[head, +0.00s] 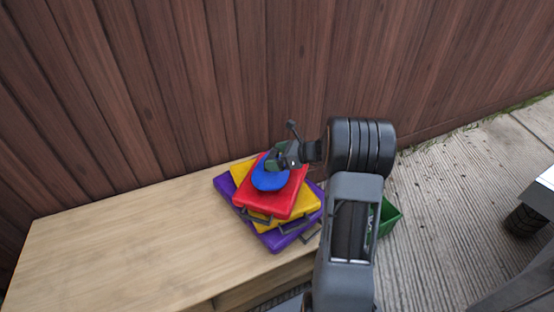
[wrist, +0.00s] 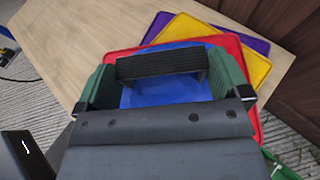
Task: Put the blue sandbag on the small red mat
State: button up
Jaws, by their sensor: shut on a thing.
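The blue sandbag (head: 269,176) is a flat, rounded blue piece over the small red mat (head: 287,201). The gripper body hides part of both.
The red mat tops a stack with a yellow mat (head: 300,217) and a purple mat (head: 275,240), each with handles. The stack sits at the right end of a wooden bench (head: 130,240). A brown plank fence (head: 190,80) stands behind. A green bin (head: 389,217) is at the right.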

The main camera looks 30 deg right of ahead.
dwell(0.3)
jog(key=o, duration=1.5)
jog(key=shift+f, duration=0.1)
jog(key=shift+s+r, duration=0.1)
jog(key=shift+r, duration=0.1)
jog(key=p+v, duration=0.3)
jog(key=v, duration=0.8)
jog(key=s+a+r+n+g+h, duration=0.1)
jog(key=s+a+n+g, duration=0.2)
jog(key=a+n, duration=0.3)
jog(key=s+a+r+n+g+h, duration=0.1)
jog(key=s+a+n+g, duration=0.25)
jog(key=a, duration=0.35)
jog(key=s+a+n+h, duration=0.2)
jog(key=s+n, duration=0.1)
jog(key=n, duration=0.2)
jog(key=s+a+n+h, duration=0.2)
jog(key=s+n+h, duration=0.1)
jog(key=n, duration=0.3)
jog(key=s+a+n+h, duration=0.2)
jog(key=s+n, duration=0.2)
jog(key=n, duration=0.2)
jog(key=shift+s+a+r+n, duration=0.1)
jog(key=shift+s+a+n, duration=0.15)
jog(key=shift+s+a, duration=0.1)
